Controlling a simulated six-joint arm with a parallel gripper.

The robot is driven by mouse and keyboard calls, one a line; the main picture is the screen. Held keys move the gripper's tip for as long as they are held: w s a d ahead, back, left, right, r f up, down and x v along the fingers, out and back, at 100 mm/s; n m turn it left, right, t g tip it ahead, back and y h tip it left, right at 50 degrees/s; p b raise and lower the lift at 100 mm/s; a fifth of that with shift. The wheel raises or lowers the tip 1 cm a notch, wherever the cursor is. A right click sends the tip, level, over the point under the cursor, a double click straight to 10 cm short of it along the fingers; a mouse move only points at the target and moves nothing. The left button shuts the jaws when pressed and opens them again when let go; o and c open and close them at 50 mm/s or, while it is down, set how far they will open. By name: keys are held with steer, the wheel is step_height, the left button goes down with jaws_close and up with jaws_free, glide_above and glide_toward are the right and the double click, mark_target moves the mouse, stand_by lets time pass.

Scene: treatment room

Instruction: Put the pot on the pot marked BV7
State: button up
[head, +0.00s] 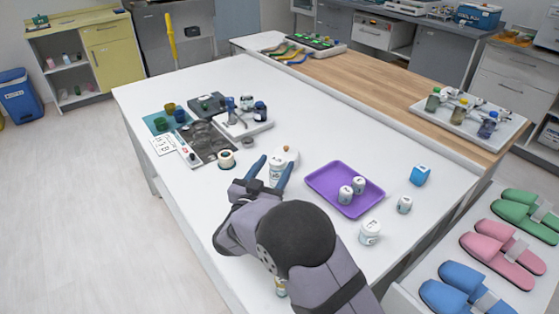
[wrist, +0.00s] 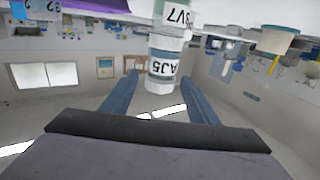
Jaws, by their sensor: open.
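A white pot labelled AJ5 (wrist: 162,66) shows between my gripper's fingers in the wrist view, which is upside down. It appears to stand upright on the pot marked BV7 (wrist: 177,14), whose label is partly cut off by the frame edge. In the head view my gripper (head: 270,171) is around this white pot stack (head: 278,174), partly hiding it. The fingers are open, one on each side, with visible gaps beside the AJ5 pot in the wrist view.
A purple tray (head: 320,180) with two small white pots (head: 345,194) lies to the right.

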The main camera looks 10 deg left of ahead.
steer(key=v, duration=0.6)
steer(key=shift+s+b, duration=0.2)
steer(key=shift+b, duration=0.2)
steer(key=shift+a, duration=0.1)
steer(key=w+r+n+g+y+p, duration=0.1)
steer(key=w+r+n+y+p, duration=0.1)
steer(key=w+r+y+p, duration=0.25)
steer(key=s+d+n+g+y+p, duration=0.1)
steer(key=s+d+g+y+p, duration=0.1)
steer(key=d+g+p, duration=0.3)
steer(key=s+d+f+g+h+p, duration=0.1)
steer(key=s+d+g, duration=0.4)
steer(key=s+d, duration=0.6)
steer(key=s+d+f+g+h+p, duration=0.1)
steer(key=s+d+f+g+p, duration=0.1)
steer(key=s+d+g, duration=0.4)
steer(key=s+d+f, duration=0.1)
steer(key=s+d, duration=0.4)
steer(key=s, duration=0.7)
steer(key=shift+g, duration=0.3)
steer(key=shift+d+f+h, duration=0.1)
steer(key=shift+f+h, duration=0.05)
steer(key=shift+h, duration=0.1)
